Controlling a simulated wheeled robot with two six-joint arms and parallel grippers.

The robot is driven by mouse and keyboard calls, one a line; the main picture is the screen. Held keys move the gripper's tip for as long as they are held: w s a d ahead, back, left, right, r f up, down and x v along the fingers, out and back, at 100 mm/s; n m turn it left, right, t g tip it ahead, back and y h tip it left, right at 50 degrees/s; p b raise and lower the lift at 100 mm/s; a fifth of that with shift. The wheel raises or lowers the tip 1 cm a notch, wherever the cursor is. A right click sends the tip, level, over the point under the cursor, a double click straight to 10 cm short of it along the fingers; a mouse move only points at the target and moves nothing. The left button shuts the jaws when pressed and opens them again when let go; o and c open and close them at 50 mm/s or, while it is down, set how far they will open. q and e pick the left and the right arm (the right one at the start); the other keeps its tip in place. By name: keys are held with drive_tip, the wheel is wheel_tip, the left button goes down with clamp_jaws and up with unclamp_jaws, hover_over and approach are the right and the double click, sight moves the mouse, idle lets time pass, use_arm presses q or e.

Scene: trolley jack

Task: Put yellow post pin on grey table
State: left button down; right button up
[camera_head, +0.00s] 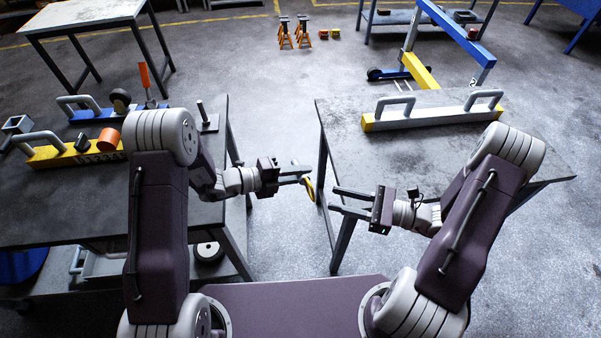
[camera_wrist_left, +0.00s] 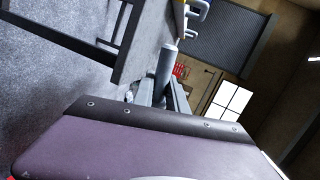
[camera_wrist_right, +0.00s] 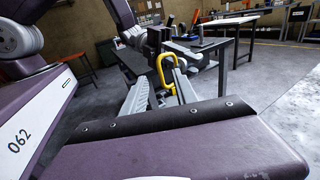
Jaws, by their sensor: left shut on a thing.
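The yellow post pin (camera_head: 309,189) is a yellow loop at the tips of my left gripper (camera_head: 300,174), which is shut on it. It hangs over the gap between the left and right tables. Its yellow loop also shows in the right wrist view (camera_wrist_right: 172,58). In the left wrist view a grey cylinder (camera_wrist_left: 167,60) stands at the fingertips, probably its shaft. My right gripper (camera_head: 348,202) is open and empty, to the right of the pin and lower in the picture. The right table (camera_head: 500,155) has a worn grey top; the left table (camera_head: 50,210) is darker grey.
A grey beam (camera_head: 430,116) with handles lies on the right table, with bare top in front. The left table holds a yellow beam (camera_head: 62,153), an orange cylinder (camera_head: 109,139) and a small post on a plate (camera_head: 206,122). A light-topped table (camera_head: 85,12) stands behind.

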drive_tip(key=s+d+f+n+g+h, duration=0.4)
drive_tip(key=s+f+n+g+h, duration=0.1)
drive_tip(key=s+n+h, duration=0.15)
drive_tip(key=s+d+f+n+g+h, duration=0.4)
drive_tip(key=s+n+g+h, duration=0.15)
drive_tip(key=s, duration=0.25)
drive_tip(key=w+a+r+n+t+h, duration=0.3)
drive_tip(key=w+r+n, duration=0.4)
drive_tip(key=n, duration=0.3)
drive_tip(key=shift+w+a+r+t+h, duration=0.35)
drive_tip(key=shift+w+t+h, duration=0.35)
drive_tip(key=shift+t, duration=0.45)
drive_tip(key=shift+d, duration=0.1)
